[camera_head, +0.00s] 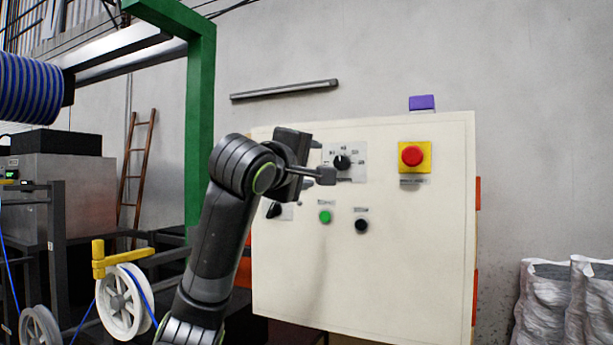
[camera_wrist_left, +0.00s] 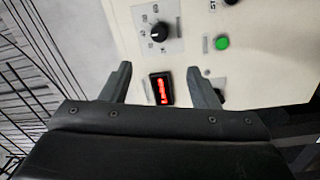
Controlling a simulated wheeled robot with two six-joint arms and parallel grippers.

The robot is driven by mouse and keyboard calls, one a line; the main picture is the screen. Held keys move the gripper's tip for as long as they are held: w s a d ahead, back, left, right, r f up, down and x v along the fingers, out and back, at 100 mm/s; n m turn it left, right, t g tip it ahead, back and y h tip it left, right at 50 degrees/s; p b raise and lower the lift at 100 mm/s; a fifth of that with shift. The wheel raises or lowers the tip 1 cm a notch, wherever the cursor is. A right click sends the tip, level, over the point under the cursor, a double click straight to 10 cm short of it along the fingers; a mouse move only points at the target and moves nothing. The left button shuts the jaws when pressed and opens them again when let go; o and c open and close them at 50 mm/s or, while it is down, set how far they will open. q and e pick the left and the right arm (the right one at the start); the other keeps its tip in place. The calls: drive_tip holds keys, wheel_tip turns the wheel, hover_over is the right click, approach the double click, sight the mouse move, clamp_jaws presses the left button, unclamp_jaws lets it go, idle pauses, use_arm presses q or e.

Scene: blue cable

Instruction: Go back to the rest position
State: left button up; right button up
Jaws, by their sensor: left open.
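My left gripper (camera_head: 326,174) is raised in front of the cream control panel (camera_head: 420,255) in the head view, just below and left of the rotary dial (camera_head: 342,162). In the left wrist view its two fingers (camera_wrist_left: 159,70) stand apart with nothing held between them. Behind the gap a red lit display (camera_wrist_left: 160,88) shows on the panel, with the dial (camera_wrist_left: 158,32) above it and a green button (camera_wrist_left: 222,42) to the right. I cannot tell the distance from fingertips to panel. My right gripper is not in view.
The panel also carries a red emergency button (camera_head: 412,156), a green button (camera_head: 325,216) and a black knob (camera_head: 361,226). A green frame (camera_head: 200,130) stands left of my arm. A white reel (camera_head: 123,300) with blue cable is at lower left. Grey sacks (camera_head: 565,305) stand at right.

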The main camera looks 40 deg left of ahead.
use_arm(q)
drive_tip(key=shift+s, duration=0.3)
idle(0.4)
